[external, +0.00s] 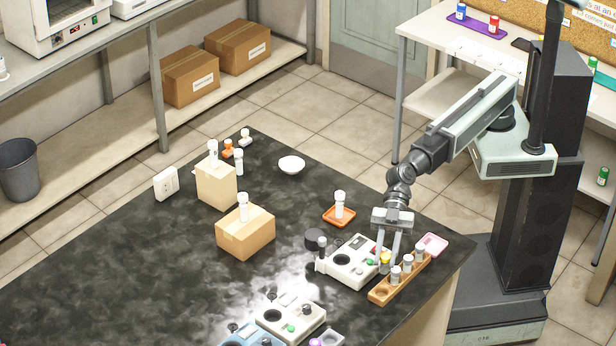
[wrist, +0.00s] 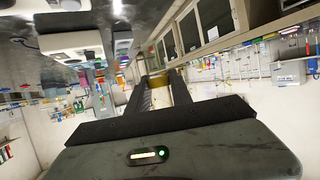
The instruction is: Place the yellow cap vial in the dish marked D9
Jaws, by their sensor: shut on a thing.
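The yellow cap vial (external: 385,257) shows as a small yellow top between the fingers of my gripper (external: 388,264), at the left side of the wooden rack. My gripper points down and is shut on this vial. The fingers hide most of its body, and I cannot tell whether it is clear of the rack. In the wrist view a yellowish piece (wrist: 181,92) shows beyond the dark gripper body. No marking D9 is readable. Candidate dishes are a white round dish (external: 291,166), an orange square dish (external: 339,223) bearing a white vial, and a pink dish (external: 433,244).
The wooden rack (external: 382,294) holds several grey-capped vials close to my gripper. A white instrument (external: 347,270) with coloured buttons stands just left of it. Cardboard boxes (external: 247,238) bear white vials further left. The black bench is clear in its left front part.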

